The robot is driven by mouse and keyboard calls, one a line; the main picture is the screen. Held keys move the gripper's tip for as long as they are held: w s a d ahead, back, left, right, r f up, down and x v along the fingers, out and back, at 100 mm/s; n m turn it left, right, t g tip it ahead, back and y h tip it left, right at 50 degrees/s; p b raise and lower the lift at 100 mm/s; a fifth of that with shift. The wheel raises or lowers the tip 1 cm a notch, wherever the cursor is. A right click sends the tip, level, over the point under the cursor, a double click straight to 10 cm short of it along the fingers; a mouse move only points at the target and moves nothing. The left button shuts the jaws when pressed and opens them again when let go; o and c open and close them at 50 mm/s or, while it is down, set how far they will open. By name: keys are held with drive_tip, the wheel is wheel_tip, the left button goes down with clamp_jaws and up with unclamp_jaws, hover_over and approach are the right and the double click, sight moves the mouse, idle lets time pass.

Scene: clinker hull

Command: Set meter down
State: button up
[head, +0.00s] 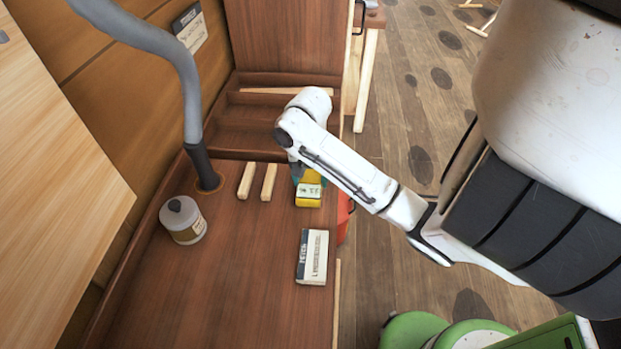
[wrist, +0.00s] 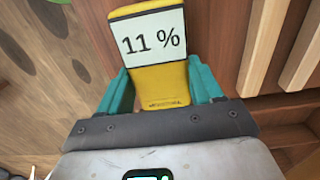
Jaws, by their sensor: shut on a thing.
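The meter (head: 308,194) is a small yellow block with a white display. In the wrist view the meter (wrist: 152,75) shows "11 %" on its display. My gripper (wrist: 160,85) has teal fingers on both sides of the meter's lower body and is shut on it. In the head view my gripper (head: 297,172) is mostly hidden behind my white arm, at the right part of the wooden bench top (head: 225,285). I cannot tell whether the meter touches the bench top.
Two pale wooden strips (head: 257,182) lie left of the meter. A labelled box (head: 312,257) lies nearer, and a white canister (head: 183,220) stands at the left beside a grey hose (head: 190,95). A red container (head: 344,215) is beyond the bench's right edge. The front bench middle is clear.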

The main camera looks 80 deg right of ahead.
sight(310, 178)
drive_tip(key=shift+f, duration=0.1)
drive_tip(key=o, duration=1.3)
drive_tip(key=shift+c, duration=0.2)
wheel_tip(310, 178, up, 12)
drive_tip(key=p, duration=0.5)
drive_tip(key=shift+r, duration=0.2)
drive_tip(key=shift+w, duration=0.1)
